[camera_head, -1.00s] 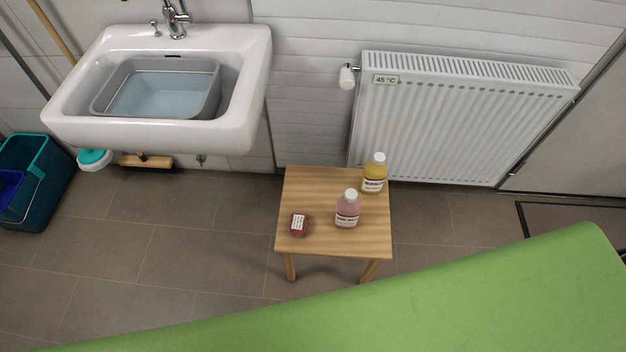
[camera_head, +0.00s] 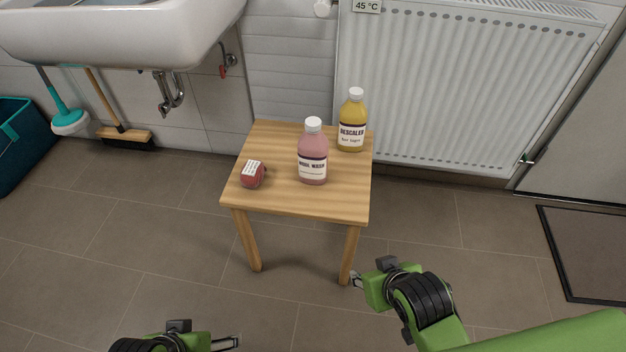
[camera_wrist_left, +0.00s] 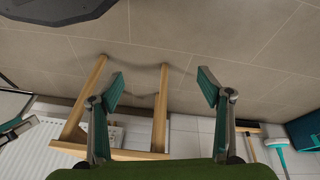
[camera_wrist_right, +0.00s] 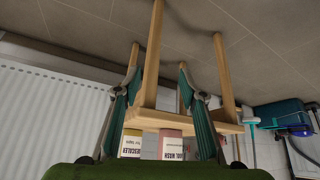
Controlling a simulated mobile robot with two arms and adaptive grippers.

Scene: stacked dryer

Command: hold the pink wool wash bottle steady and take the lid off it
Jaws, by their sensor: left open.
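The pink wool wash bottle (camera_head: 313,163) stands upright on the small wooden stool (camera_head: 290,197), its white lid (camera_head: 314,125) on top. Its lower part also shows, upside down, in the right wrist view (camera_wrist_right: 171,148). My left gripper (camera_head: 232,342) is at the bottom of the head view, well below the stool; in the left wrist view its fingers (camera_wrist_left: 160,88) are apart and empty. My right gripper (camera_head: 356,280) is near the stool's front right leg; in the right wrist view its fingers (camera_wrist_right: 158,78) are apart with nothing held. Neither gripper touches the bottle.
A yellow descaler bottle (camera_head: 351,122) stands close behind the pink one to the right. A small red labelled item (camera_head: 252,174) lies to the left. A radiator (camera_head: 450,90) is behind the stool, a sink (camera_head: 120,35) at left. Floor around the stool is mostly clear.

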